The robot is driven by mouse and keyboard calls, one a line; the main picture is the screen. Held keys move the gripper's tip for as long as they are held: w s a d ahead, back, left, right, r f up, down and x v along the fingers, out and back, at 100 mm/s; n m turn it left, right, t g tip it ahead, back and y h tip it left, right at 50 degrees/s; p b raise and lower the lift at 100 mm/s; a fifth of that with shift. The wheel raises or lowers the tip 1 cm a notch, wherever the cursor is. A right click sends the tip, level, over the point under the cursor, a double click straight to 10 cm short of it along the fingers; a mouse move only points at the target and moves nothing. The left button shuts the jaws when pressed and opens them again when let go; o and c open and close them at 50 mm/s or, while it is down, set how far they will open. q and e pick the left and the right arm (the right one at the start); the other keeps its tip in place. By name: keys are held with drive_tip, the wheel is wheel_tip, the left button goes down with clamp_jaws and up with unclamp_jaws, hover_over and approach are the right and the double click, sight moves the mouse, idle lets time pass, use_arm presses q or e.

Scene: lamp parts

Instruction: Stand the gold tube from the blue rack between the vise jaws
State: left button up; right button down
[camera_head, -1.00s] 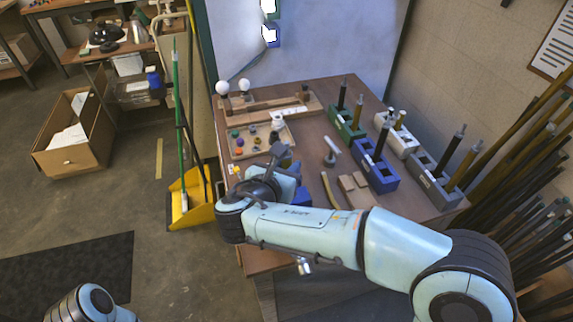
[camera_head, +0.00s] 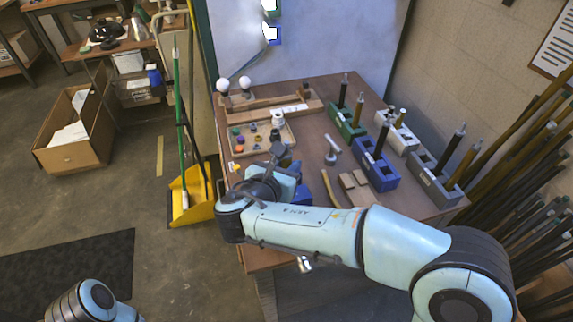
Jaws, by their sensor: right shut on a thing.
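My right gripper (camera_head: 281,156) is at the near left part of the table, just in front of the small-parts tray. My arm and wrist largely cover the fingers. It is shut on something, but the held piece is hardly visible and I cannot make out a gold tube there. The blue rack (camera_head: 378,177) stands right of centre, with a dark tube (camera_head: 382,140) upright in it; no gold tube shows in it. A blue block (camera_head: 303,197), perhaps part of the vise, is mostly hidden behind my right wrist; its jaws cannot be seen. My left gripper is out of view.
A green rack (camera_head: 345,127), a white rack (camera_head: 402,139) and a grey rack (camera_head: 432,182) hold upright tubes. A tray (camera_head: 246,151) of small coloured parts and a wooden holder (camera_head: 258,108) lie farther back.

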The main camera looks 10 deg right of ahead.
drive_tip(key=shift+f+b, duration=0.3)
drive_tip(key=shift+f, duration=0.25)
drive_tip(key=c, duration=0.8)
unclamp_jaws()
drive_tip(key=v, duration=1.3)
drive_tip(key=shift+s+a, duration=0.15)
drive_tip(key=shift+a, duration=0.1)
